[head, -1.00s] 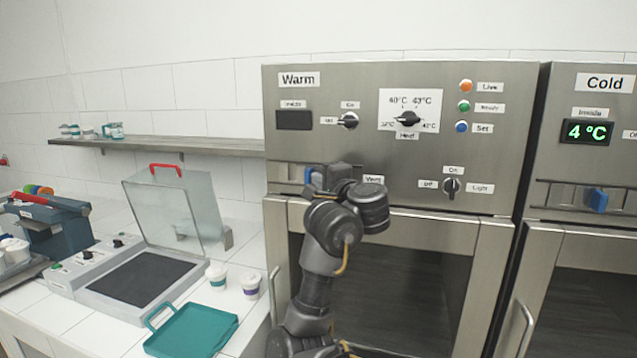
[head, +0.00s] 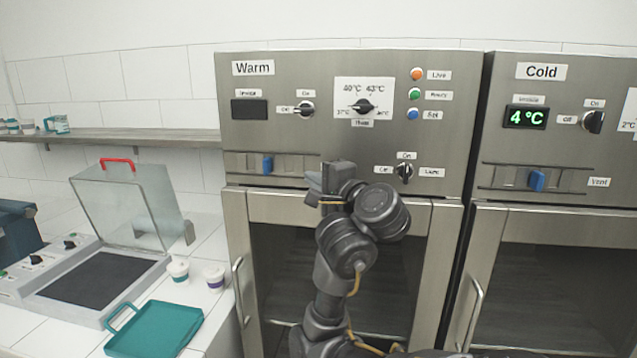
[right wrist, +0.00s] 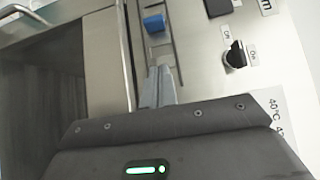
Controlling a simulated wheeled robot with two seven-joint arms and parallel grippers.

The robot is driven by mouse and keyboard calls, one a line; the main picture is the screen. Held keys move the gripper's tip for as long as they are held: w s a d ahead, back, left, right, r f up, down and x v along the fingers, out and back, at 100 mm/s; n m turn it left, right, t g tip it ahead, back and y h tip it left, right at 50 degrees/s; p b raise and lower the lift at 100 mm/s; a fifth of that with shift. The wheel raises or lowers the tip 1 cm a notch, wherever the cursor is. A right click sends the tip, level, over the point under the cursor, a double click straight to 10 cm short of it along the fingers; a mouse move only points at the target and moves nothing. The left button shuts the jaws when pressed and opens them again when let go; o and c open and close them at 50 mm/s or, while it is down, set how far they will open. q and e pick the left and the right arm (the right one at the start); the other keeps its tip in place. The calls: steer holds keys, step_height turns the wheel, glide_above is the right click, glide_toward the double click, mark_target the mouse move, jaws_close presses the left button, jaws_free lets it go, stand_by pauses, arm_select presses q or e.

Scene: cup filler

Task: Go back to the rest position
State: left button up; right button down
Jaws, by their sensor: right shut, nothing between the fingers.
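My right gripper (head: 316,188) is raised in front of the Warm cabinet (head: 330,70), near the vent slider strip below its panel. It is shut and empty. In the right wrist view its closed fingers (right wrist: 158,90) point at the slider strip. The blue vent slider (head: 267,164) is to the left of the gripper and apart from it; it also shows in the right wrist view (right wrist: 154,23). My left gripper is not in view.
The Cold cabinet (head: 545,100) stands at the right. At the left, the counter holds a device with a clear raised lid (head: 130,205), a teal tray (head: 160,328) and two lidded cups (head: 178,271) (head: 214,278). A shelf (head: 120,136) with small containers is above.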

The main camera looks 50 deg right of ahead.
steer(key=shift+v, duration=0.75)
steer(key=shift+f, duration=0.1)
